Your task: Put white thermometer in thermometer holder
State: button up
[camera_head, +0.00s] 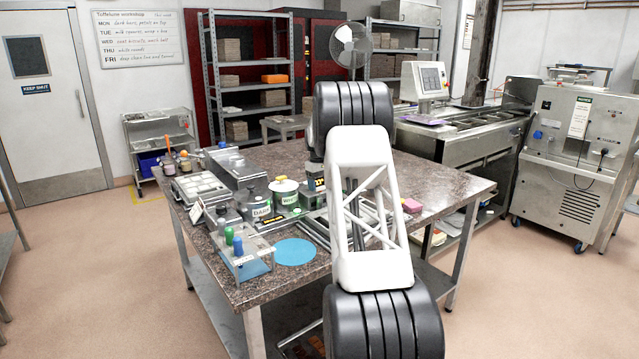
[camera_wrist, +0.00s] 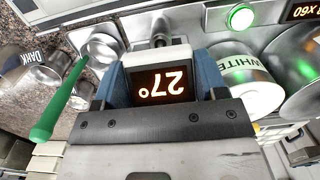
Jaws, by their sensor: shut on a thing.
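My gripper (camera_wrist: 161,78) is shut on the white thermometer (camera_wrist: 158,54) in the wrist view, with a blue pad on each side. Its dark display faces the camera and reads 27° upside down in orange. A grey metal plate with short round metal sockets (camera_wrist: 101,44) lies just beyond it; I cannot tell for sure whether this is the thermometer holder. The thermometer's lower end is hidden, so I cannot tell whether it touches anything.
In the wrist view a green-handled tool (camera_wrist: 58,104) is at left, near a DARK can (camera_wrist: 20,66); a WHITE can (camera_wrist: 245,78) is close at right. In the head view, a clear box (camera_head: 246,265) and blue mat (camera_head: 295,252) lie at the table's (camera_head: 290,290) front.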

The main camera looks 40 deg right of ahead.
jog(key=shift+f, duration=0.95)
jog(key=o, duration=1.1)
jog(key=shift+c, duration=0.2)
jog(key=shift+o, duration=0.5)
jog(key=shift+r, duration=0.1)
jog(key=shift+r, duration=3.35)
jog(key=shift+a+r, duration=0.1)
